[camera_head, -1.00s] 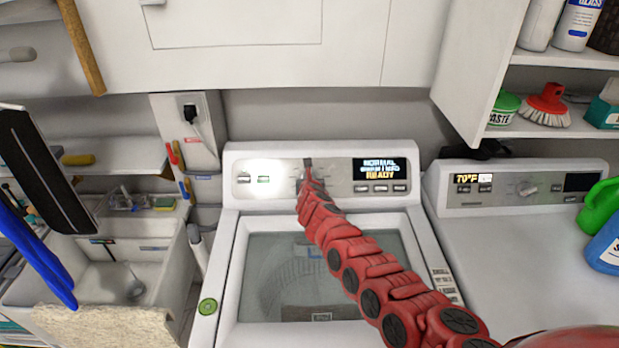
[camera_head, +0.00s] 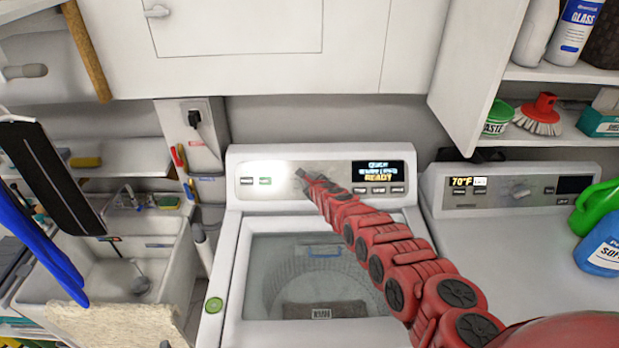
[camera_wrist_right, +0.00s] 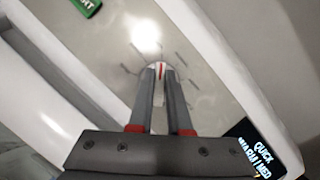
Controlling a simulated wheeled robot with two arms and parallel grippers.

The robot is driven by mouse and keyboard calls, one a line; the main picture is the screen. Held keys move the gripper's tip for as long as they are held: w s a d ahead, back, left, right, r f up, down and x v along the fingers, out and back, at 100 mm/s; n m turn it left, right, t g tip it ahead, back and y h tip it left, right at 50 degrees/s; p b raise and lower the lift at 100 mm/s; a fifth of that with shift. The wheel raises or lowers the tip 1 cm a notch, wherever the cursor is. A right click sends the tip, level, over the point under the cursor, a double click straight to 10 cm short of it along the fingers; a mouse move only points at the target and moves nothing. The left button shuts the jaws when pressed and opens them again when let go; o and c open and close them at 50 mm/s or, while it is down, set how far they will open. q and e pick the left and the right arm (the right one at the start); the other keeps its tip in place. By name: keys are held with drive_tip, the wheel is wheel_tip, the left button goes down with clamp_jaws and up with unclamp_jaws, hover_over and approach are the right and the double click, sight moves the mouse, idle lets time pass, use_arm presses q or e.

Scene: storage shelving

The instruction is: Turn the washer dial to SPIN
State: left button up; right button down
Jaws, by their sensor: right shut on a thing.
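The washer (camera_head: 232,262) stands in the middle of the head view, with its control panel along the back. The panel display (camera_head: 384,171) reads "QUICK", a blurred second line and "READY". My right gripper (camera_head: 303,175) reaches the panel left of the display. In the right wrist view my gripper (camera_wrist_right: 160,74) is shut on the washer dial (camera_wrist_right: 160,69), a small pale knob with a red mark between the fingertips. Tick marks fan out on the panel around the dial. In the head view the gripper hides the dial. My left gripper is not in view.
A dryer (camera_head: 520,250) stands to the right, with green and blue bottles (camera_head: 602,243) on it. A sink (camera_head: 110,270) is at the left. White cabinets (camera_head: 270,70) hang above the washer, and an open shelf (camera_head: 560,75) is at the upper right.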

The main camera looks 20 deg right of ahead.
drive_tip(key=shift+a+n+y, duration=0.1)
drive_tip(key=shift+n+y, duration=0.2)
drive_tip(key=shift+n, duration=0.8)
drive_tip(key=shift+n+b, duration=0.3)
drive_tip(key=shift+n, duration=0.2)
drive_tip(key=shift+f+n+g+y, duration=0.1)
drive_tip(key=shift+n+g+y, duration=0.2)
drive_tip(key=shift+n, duration=0.2)
drive_tip(key=shift+n+b, duration=0.4)
drive_tip(key=shift+b, duration=0.15)
drive_tip(key=n+g+b, duration=0.1)
drive_tip(key=n+b, duration=0.1)
drive_tip(key=b, duration=0.1)
drive_tip(key=n+g+b, duration=0.1)
drive_tip(key=n+b, duration=0.2)
drive_tip(key=b, duration=0.1)
drive_tip(key=n+g+y+b, duration=0.1)
drive_tip(key=n+b, duration=0.2)
drive_tip(key=shift+a+f, duration=0.1)
drive_tip(key=shift+f, duration=0.2)
drive_tip(key=shift+s+r+n+g+b, duration=0.1)
drive_tip(key=shift+n+g+b, duration=0.2)
drive_tip(key=shift+n+b, duration=1.1)
drive_tip(key=shift+b, duration=0.6)
drive_tip(key=shift+s, duration=0.1)
